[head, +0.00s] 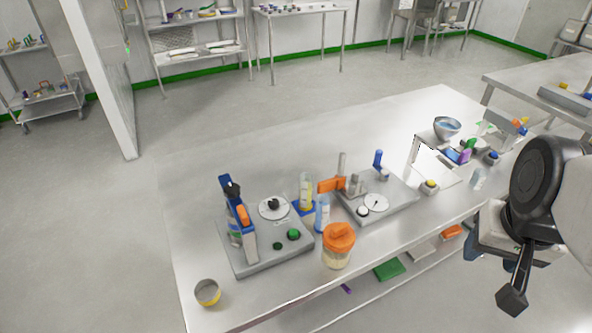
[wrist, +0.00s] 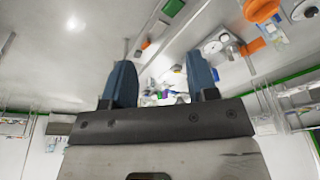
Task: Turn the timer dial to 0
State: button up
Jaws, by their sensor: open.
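In the head view, two grey devices stand on the steel table. The left device (head: 262,256) has a round white dial (head: 265,212) with a black knob (head: 273,203) and green buttons. The right device (head: 403,202) has a round white dial face (head: 377,203) with a thin dark pointer, and a white knob (head: 363,211). Which one is the timer dial, and its numbers, are too small to tell. My gripper (wrist: 162,84) is open and empty, its two blue fingers apart in the wrist view. In the head view my arm hangs at the right, apart from both devices.
An orange-lidded jar (head: 338,247) stands at the front between the devices, near a blue-labelled bottle (head: 322,214). A yellow-grey cup (head: 207,292) is at the front left. A bowl (head: 447,128) sits on a stand at the back right. The table's back left is clear.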

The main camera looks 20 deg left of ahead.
jog(key=shift+o, duration=0.3)
jog(key=w+a+f+m+g+y, duration=0.1)
jog(key=w+a+m, duration=0.1)
jog(key=w+a, duration=0.6)
jog(key=shift+w+m+y, duration=0.3)
jog(key=shift+w, duration=0.5)
jog(key=m+g+y, duration=0.2)
jog(key=m+g, duration=0.2)
jog(key=m, duration=0.5)
send_near(274, 201)
jog(key=shift+s+a+f, duration=0.1)
jog(key=shift+s+f, duration=0.15)
jog(key=shift+f, duration=0.35)
jog(key=shift+f, duration=0.1)
jog(key=shift+x, duration=3.8)
jog(key=shift+a, duration=0.1)
jog(key=c, duration=0.9)
